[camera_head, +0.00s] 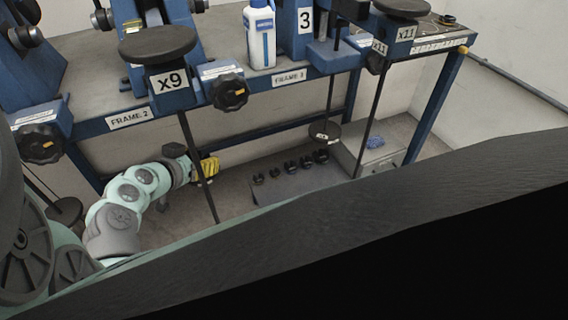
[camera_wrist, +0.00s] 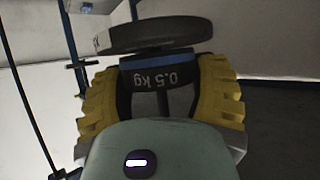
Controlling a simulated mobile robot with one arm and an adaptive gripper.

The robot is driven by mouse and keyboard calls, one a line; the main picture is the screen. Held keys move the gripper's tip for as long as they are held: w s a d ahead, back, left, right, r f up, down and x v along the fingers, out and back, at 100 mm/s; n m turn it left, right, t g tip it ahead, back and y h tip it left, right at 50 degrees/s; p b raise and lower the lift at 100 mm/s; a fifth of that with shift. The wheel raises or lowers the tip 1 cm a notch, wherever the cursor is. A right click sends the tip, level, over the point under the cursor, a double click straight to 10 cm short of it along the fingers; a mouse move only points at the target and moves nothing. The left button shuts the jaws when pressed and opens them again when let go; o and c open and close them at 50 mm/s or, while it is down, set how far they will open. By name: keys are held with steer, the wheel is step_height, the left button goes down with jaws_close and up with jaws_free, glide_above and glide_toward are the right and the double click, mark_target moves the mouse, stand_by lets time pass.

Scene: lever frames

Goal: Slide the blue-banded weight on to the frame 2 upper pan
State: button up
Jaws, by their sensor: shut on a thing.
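In the wrist view, my gripper (camera_wrist: 161,100) has its yellow pads on both sides of a dark weight (camera_wrist: 158,78) with a blue band. Its "0.5 kg" mark shows upside down. A dark round disc (camera_wrist: 145,37) lies just beyond the weight, above it in the picture; I cannot tell whether they touch. In the head view, my gripper (camera_head: 208,168) is low, below the bench edge, near a thin hanging rod (camera_head: 198,160). The weight is not clear there. A black round pan (camera_head: 157,42) tops the "x9" block, above the FRAME 2 label (camera_head: 128,117).
The blue-legged bench (camera_head: 270,95) stands above my forearm. A white bottle (camera_head: 260,37) is on it. Several dark weights stand on a grey rack (camera_head: 300,181) on the floor. Another hanging pan (camera_head: 325,131) and rods stand to the right. A pale box (camera_head: 365,158) is beyond.

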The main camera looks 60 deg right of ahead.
stand_by(0.4)
steer(key=o, duration=1.4)
steer(key=shift+f, duration=0.1)
steer(key=shift+b+v, duration=0.35)
steer(key=shift+v, duration=3.15)
